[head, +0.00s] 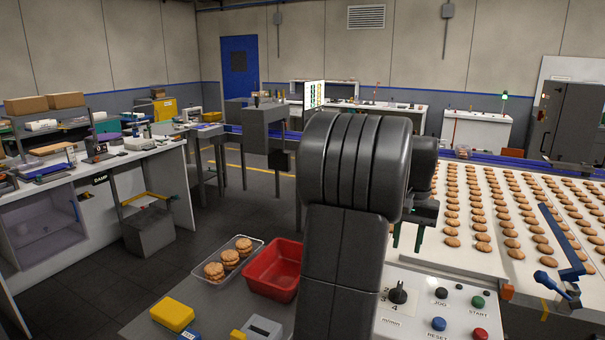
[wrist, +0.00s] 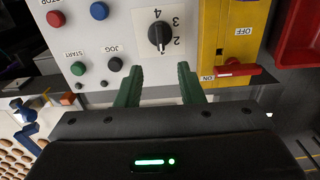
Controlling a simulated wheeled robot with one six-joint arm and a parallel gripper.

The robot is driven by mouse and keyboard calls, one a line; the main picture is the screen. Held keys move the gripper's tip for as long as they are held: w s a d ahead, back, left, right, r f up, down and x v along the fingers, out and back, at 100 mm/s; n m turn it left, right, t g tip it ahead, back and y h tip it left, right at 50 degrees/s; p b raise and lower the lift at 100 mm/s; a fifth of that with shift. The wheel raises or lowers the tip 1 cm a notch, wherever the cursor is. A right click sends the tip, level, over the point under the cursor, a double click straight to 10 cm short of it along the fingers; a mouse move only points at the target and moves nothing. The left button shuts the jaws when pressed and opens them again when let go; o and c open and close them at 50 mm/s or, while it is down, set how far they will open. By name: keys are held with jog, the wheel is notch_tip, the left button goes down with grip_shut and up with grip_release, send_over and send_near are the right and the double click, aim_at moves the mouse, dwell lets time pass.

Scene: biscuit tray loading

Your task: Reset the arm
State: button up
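My gripper (wrist: 160,78) is open in the wrist view, with its two green fingers apart and nothing between them. Its fingertips appear over the lower edge of the control panel (wrist: 112,22), near the black rotary knob (wrist: 159,34); I cannot tell whether they touch it. In the head view my gripper is mostly hidden behind my dark arm, and only small green finger parts show. The control panel (head: 415,325) there carries a knob (head: 398,293) and JOG, START and RESET buttons.
A clear tray (head: 252,246) with stacked biscuits and a red bin (head: 274,285) stand left of my arm. A yellow block (head: 172,314) lies at the front. The conveyor (head: 470,262) with rows of biscuits is right. The wrist view shows a yellow switch box (wrist: 231,45) with a red handle.

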aim_at(400, 287)
notch_tip(400, 287, down, 13)
jog(key=shift+s+f, duration=0.1)
jog(key=shift+r+n, duration=0.2)
jog(key=shift+n, duration=0.3)
jog(key=n+b, duration=0.1)
jog(key=n, duration=0.3)
jog(key=n+b, duration=0.1)
jog(key=n, duration=0.4)
jog(key=shift+b, duration=0.4)
jog(key=shift+r, duration=0.1)
